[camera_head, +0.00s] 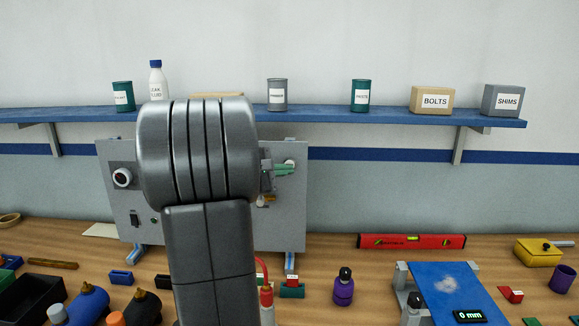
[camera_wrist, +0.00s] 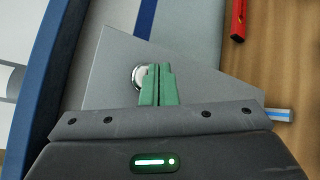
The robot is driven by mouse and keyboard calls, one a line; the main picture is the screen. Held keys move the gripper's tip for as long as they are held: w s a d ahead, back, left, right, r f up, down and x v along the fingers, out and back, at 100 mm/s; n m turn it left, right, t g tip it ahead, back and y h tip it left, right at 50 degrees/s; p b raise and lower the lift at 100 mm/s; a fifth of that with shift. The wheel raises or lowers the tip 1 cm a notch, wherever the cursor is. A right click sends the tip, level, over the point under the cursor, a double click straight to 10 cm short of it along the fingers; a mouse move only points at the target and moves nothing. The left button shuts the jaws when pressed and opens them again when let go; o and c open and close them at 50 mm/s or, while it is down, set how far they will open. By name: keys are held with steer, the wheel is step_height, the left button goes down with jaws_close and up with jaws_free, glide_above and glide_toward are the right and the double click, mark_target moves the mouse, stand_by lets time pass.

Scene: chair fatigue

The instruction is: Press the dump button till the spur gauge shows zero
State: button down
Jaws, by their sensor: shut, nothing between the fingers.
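The grey upright panel (camera_head: 120,205) stands on the bench in the head view; my arm hides its middle. A round dial with a pale face (camera_head: 289,162) is at its upper right. A round, metal-rimmed dial also shows in the wrist view (camera_wrist: 137,77), partly covered by my fingers; its reading cannot be made out. My gripper (camera_head: 286,169) has green fingers, shut and empty, at the panel beside this dial. In the wrist view the fingertips (camera_wrist: 160,67) overlap the dial's edge; contact cannot be told. I cannot identify the dump button; it may be hidden.
A blue shelf (camera_head: 400,116) with cans and boxes runs above. A red level (camera_head: 411,241) and purple bottle (camera_head: 344,288) are at the right.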

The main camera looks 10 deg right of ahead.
steer(key=shift+w+d, duration=0.15)
steer(key=shift+w, duration=0.3)
steer(key=shift+w+d, duration=0.1)
steer(key=shift+w, duration=0.25)
stand_by(0.6)
steer(key=shift+s+b, duration=0.2)
steer(key=shift+b, duration=0.2)
steer(key=shift+s+a+b, duration=0.25)
steer(key=shift+s+b, duration=0.1)
steer(key=shift+s, duration=0.2)
steer(key=s+b, duration=0.1)
steer(key=s, duration=0.1)
steer(key=s+a+b, duration=0.1)
steer(key=s, duration=0.2)
steer(key=shift+a, duration=0.15)
